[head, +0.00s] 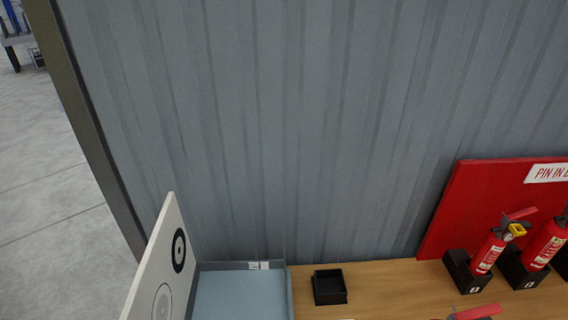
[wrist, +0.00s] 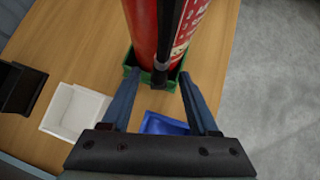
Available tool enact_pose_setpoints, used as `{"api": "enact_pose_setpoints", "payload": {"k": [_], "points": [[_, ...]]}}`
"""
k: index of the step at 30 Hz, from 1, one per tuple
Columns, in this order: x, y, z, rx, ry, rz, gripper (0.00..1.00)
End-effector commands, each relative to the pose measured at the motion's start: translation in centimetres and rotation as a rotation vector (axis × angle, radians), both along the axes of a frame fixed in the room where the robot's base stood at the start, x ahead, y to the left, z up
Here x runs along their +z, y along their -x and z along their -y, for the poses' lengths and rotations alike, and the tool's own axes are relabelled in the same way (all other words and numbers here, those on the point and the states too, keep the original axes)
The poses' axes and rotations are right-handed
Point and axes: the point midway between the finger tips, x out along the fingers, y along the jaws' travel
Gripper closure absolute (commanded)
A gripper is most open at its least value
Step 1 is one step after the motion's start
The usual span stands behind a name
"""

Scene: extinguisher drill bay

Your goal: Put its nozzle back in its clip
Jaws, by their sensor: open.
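In the wrist view a red extinguisher (wrist: 140,30) stands in a green holder (wrist: 128,72), its top cut off by the frame. A black hose (wrist: 166,25) runs down its near side and ends in a dark nozzle (wrist: 160,76). A small dark band shows near the nozzle; I cannot tell whether it is the clip or whether the nozzle sits in it. My gripper (wrist: 160,80) is open, with its fingers spread on either side of the nozzle in the picture. I cannot tell contact. My gripper does not show in the head view.
A blue tray (wrist: 158,124), a white tray (wrist: 72,110) and a black box (wrist: 22,92) are near. The head view shows extinguishers (head: 490,252) in black holders, a red board (head: 465,205), a target board (head: 165,265), a grey-blue tray (head: 240,292) and a black box (head: 329,287).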

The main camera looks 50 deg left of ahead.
Motion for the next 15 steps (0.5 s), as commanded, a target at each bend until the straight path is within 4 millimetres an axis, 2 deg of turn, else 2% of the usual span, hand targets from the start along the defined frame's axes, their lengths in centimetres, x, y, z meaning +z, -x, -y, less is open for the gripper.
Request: {"api": "enact_pose_setpoints", "payload": {"k": [1, 15], "points": [[0.9, 0.6, -0.2, -0.001, -0.002, -0.001, 0.4], [6.1, 5.4, -2.2, -0.001, -0.002, 0.0, 0.4]]}}
